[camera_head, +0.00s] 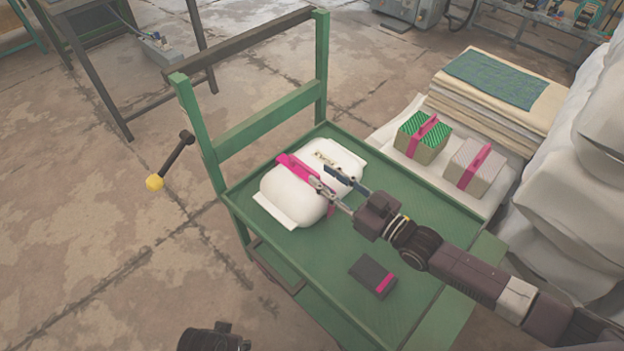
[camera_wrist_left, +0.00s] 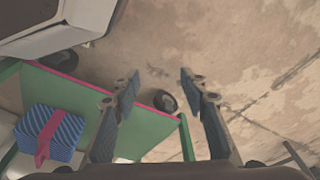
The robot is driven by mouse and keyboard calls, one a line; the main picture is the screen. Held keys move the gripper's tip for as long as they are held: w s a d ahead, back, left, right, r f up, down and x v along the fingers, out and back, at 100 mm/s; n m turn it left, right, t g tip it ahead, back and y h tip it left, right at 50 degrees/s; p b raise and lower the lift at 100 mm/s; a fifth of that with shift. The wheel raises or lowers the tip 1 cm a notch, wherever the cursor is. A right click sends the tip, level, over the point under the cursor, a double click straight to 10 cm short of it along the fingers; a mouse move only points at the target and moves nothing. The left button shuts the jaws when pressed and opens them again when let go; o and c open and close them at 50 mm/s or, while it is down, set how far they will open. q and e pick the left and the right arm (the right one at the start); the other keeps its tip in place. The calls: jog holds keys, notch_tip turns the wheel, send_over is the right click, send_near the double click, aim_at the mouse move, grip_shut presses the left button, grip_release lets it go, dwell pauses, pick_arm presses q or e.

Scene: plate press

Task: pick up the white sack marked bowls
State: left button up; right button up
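The white sack (camera_head: 285,193) lies on the green cart's top tray (camera_head: 405,235) in the head view. A pink strap (camera_head: 293,169) crosses it, and small lettering shows on its far side, too small to read. My right gripper (camera_head: 321,177) is over the sack's right part, its fingers apart at the strap and partly hiding it. I cannot tell whether they touch the sack. My left gripper (camera_wrist_left: 160,78) is open and empty in the left wrist view. In the head view only a dark part of my left arm shows at the bottom edge.
A dark box (camera_head: 374,275) with a pink band lies on the tray. A green-striped box (camera_head: 423,138) and a pale striped box (camera_head: 474,168) stand beyond the cart. A blue-striped box (camera_wrist_left: 50,130) shows in the left wrist view. The cart's green handle frame (camera_head: 268,116) rises behind the sack.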

aim_at(304, 164)
jog(key=shift+f+b, duration=0.3)
jog(key=shift+f, duration=0.4)
jog(key=shift+s+f+b, duration=0.1)
jog(key=shift+f+b, duration=0.15)
jog(key=shift+b, duration=0.15)
jog(key=shift+w+a, duration=0.15)
jog(key=shift+w, duration=0.05)
jog(key=b+x, duration=0.1)
jog(key=x, duration=0.6)
jog(key=shift+w+a+r, duration=0.1)
jog(key=shift+w, duration=0.2)
pick_arm(q)
jog(key=shift+w+r, duration=0.3)
jog(key=shift+r, duration=0.5)
jog(key=shift+w+r, duration=0.25)
jog(key=shift+r, duration=0.6)
jog(key=shift+w+r, duration=0.3)
jog(key=shift+r, duration=0.5)
pick_arm(e)
grip_shut()
jog(key=shift+r, duration=0.3)
